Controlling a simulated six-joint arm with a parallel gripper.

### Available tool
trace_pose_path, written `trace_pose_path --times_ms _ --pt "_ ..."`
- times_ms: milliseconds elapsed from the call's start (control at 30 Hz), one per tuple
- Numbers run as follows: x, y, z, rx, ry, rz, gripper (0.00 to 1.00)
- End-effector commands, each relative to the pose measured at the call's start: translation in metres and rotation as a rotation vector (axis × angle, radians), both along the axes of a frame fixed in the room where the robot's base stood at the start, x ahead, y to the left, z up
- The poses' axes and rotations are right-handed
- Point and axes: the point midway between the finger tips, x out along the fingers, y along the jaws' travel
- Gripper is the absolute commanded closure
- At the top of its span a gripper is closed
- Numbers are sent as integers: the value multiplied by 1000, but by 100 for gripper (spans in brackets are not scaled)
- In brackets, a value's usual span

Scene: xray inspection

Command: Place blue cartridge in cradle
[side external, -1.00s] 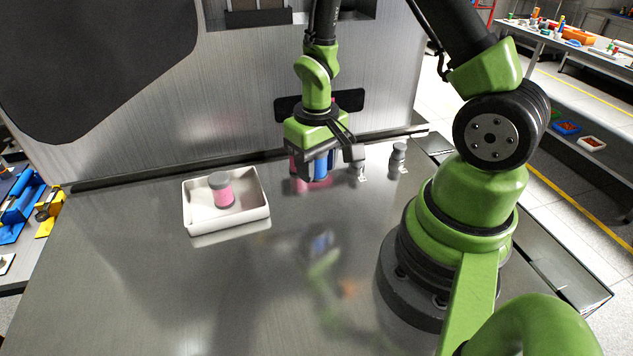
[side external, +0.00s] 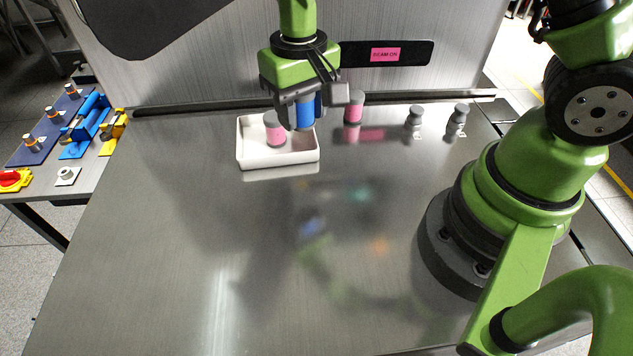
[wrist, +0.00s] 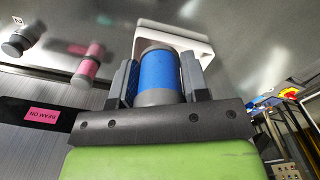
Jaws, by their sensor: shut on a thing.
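The blue cartridge (side external: 305,112) with grey ends is upright between the jaws of my gripper (side external: 309,103), which is shut on it. It also fills the middle of the wrist view (wrist: 158,72), with a finger on either side. The cartridge hangs at the right part of the white tray (side external: 283,158); I cannot tell whether its base touches the tray floor. A pink cartridge (side external: 274,131) with grey ends stands in the tray, just left of the blue one. I cannot tell for sure whether this tray is the cradle.
Another pink cartridge (side external: 352,109) stands behind and right of the tray. Two small grey pieces (side external: 415,116) (side external: 458,117) stand farther right. A dark panel with a pink "BEAM ON" sign (side external: 385,54) is on the metal wall behind. The table front is clear.

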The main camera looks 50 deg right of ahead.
Motion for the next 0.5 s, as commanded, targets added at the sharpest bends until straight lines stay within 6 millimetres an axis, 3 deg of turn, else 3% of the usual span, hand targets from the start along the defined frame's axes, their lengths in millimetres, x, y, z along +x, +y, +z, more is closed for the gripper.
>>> trace_pose_path --times_ms 133,300,500 --pt "1 13 -22 -2 5 -58 82" --pt "1 15 -56 -2 5 -71 82" --pt "1 14 -78 -1 1 -72 82"
